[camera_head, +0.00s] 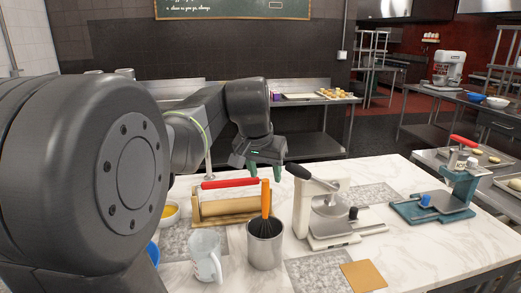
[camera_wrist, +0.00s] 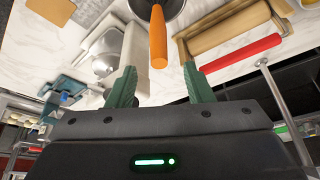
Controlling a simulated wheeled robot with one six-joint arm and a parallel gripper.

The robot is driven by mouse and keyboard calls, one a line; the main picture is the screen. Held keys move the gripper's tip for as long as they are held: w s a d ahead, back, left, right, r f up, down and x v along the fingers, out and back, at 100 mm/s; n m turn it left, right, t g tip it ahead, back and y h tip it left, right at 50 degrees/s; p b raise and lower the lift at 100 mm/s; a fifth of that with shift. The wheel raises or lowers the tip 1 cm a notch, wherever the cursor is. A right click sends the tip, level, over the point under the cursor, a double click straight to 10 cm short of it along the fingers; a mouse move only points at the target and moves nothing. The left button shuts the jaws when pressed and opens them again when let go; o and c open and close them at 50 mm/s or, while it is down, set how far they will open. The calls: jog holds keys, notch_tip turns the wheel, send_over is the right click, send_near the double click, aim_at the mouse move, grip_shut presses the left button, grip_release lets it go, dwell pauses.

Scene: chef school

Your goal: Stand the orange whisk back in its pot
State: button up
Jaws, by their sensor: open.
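The orange whisk (camera_head: 266,199) stands nearly upright in a grey metal pot (camera_head: 265,250) on the marble worktop. Its dark wire end is down inside the pot, partly hidden by the rim, and its handle points up. My gripper (camera_head: 265,171) is above and close to the handle's top end, with its green fingers apart and nothing held. In the wrist view, the orange handle (camera_wrist: 158,38) shows between the open fingertips (camera_wrist: 160,70), with visible gaps on both sides. The pot (camera_wrist: 153,8) is cut off by the top edge there.
A rolling pin (camera_head: 228,208) on a wooden stand and a red bar (camera_head: 230,183) are behind the pot. A clear jug (camera_head: 206,257) stands left of it, and a white press (camera_head: 325,220) right. A teal device (camera_head: 432,207) is farther right.

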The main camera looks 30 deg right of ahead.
jog(key=v, duration=1)
jog(key=shift+s+a+r, duration=0.15)
jog(key=shift+r, duration=0.15)
jog(key=shift+f, duration=0.1)
jog(key=x, duration=1.4)
jog(key=shift+r+p, duration=0.5)
jog(key=shift+r, duration=0.75)
jog(key=shift+f, duration=0.15)
